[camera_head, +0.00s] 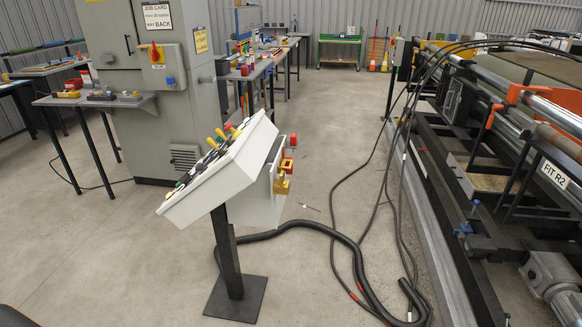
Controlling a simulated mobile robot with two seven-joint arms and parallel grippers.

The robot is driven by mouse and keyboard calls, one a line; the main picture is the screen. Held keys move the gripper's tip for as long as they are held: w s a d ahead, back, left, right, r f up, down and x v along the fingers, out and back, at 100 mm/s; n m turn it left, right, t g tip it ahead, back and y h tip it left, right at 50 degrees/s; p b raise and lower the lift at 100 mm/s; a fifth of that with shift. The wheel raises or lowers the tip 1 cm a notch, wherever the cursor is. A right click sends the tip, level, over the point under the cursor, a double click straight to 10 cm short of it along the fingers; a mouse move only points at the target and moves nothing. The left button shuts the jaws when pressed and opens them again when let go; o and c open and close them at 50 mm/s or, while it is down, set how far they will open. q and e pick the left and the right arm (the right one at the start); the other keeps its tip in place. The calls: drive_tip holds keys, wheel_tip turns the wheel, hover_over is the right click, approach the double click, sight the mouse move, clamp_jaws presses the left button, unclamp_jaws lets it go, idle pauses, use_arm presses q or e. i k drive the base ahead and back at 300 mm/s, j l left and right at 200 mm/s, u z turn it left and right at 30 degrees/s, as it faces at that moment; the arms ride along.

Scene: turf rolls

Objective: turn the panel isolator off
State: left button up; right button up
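The panel isolator appears to be the red-orange handle (155,53) on a small grey box on the front of the tall grey cabinet (195,110), in the upper left of the head view. The handle looks roughly upright; its markings are too small to read. A blue part (170,80) sits below it on the same box. Neither of my grippers is in view.
A white sloped control console (225,160) on a black post stands before the cabinet. Thick black hoses (345,240) lie on the floor to its right. A large machine (500,170) fills the right side. Side shelf (95,100) carries small items. Floor at front left is clear.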

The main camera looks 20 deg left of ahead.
sight(289, 172)
drive_tip(key=i+z, duration=0.2)
drive_tip(key=i, duration=1.8)
drive_tip(key=i+l+u, duration=0.15)
drive_tip(key=i+u, duration=0.25)
drive_tip(key=i, duration=0.15)
drive_tip(key=i+l+u, duration=0.4)
drive_tip(key=i+u, duration=0.2)
drive_tip(key=u, duration=0.2)
drive_tip(key=i+l+u, duration=0.15)
drive_tip(key=u, duration=0.3)
drive_tip(key=i+l+u, duration=0.1)
drive_tip(key=l+u, duration=0.15)
drive_tip(key=u, duration=0.15)
drive_tip(key=i+l+u, duration=0.1)
drive_tip(key=l+u, duration=0.65)
drive_tip(key=i+l+u, duration=0.1)
drive_tip(key=l+u, duration=0.15)
drive_tip(key=u, duration=0.15)
drive_tip(key=l+u, duration=0.4)
drive_tip(key=k+j, duration=0.05)
